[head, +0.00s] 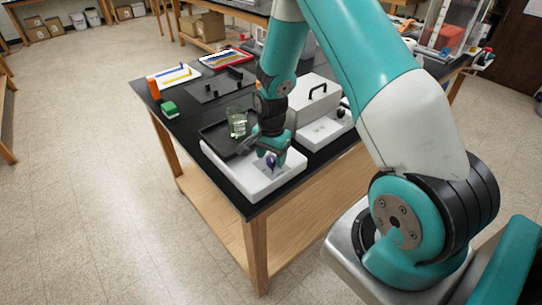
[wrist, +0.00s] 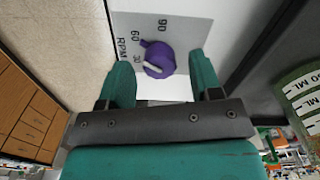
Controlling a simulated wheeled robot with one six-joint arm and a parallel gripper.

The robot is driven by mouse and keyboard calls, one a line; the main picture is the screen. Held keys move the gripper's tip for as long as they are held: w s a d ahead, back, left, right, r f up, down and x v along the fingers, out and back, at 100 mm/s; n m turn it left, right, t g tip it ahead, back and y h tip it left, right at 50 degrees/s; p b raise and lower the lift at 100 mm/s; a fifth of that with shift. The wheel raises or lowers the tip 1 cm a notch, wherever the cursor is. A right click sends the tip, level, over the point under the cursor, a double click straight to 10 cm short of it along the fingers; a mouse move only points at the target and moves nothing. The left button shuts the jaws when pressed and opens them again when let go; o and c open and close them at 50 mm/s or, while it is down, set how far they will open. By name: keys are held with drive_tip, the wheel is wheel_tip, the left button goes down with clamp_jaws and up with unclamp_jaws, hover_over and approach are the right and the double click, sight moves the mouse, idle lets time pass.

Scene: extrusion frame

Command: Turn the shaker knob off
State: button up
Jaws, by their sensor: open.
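The shaker (head: 250,178) is a white box with a dark tray on top, at the near edge of the black table. Its purple knob (wrist: 159,60) sits on a grey panel with RPM marks 30, 60 and 90. The knob's pale pointer line lies close to the 30 mark. In the head view the knob (head: 270,161) shows below my gripper. My gripper (wrist: 164,82) is open, with one teal finger to each side of the knob and apart from it. A glass beaker (head: 238,123) stands on the shaker's tray.
A white box with a black-handled lid (head: 315,98) stands just right of the shaker. A green block (head: 169,109) and an orange bottle (head: 154,88) stand at the table's left. Trays with coloured items (head: 173,75) lie farther back.

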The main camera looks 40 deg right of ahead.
drive_tip(key=shift+f, duration=0.85)
drive_tip(key=c, duration=0.9)
drive_tip(key=shift+c, duration=0.2)
drive_tip(key=shift+n, duration=0.3)
drive_tip(key=n+b, duration=0.2)
drive_tip(key=n, duration=0.2)
drive_tip(key=shift+n, duration=0.3)
drive_tip(key=n+b, duration=0.1)
drive_tip(key=n, duration=0.5)
drive_tip(key=shift+b, duration=0.4)
drive_tip(key=n+b, duration=0.1)
drive_tip(key=n, duration=0.5)
drive_tip(key=shift+n, duration=0.4)
drive_tip(key=n+b, duration=0.1)
drive_tip(key=n, duration=0.4)
drive_tip(key=shift+n, duration=0.4)
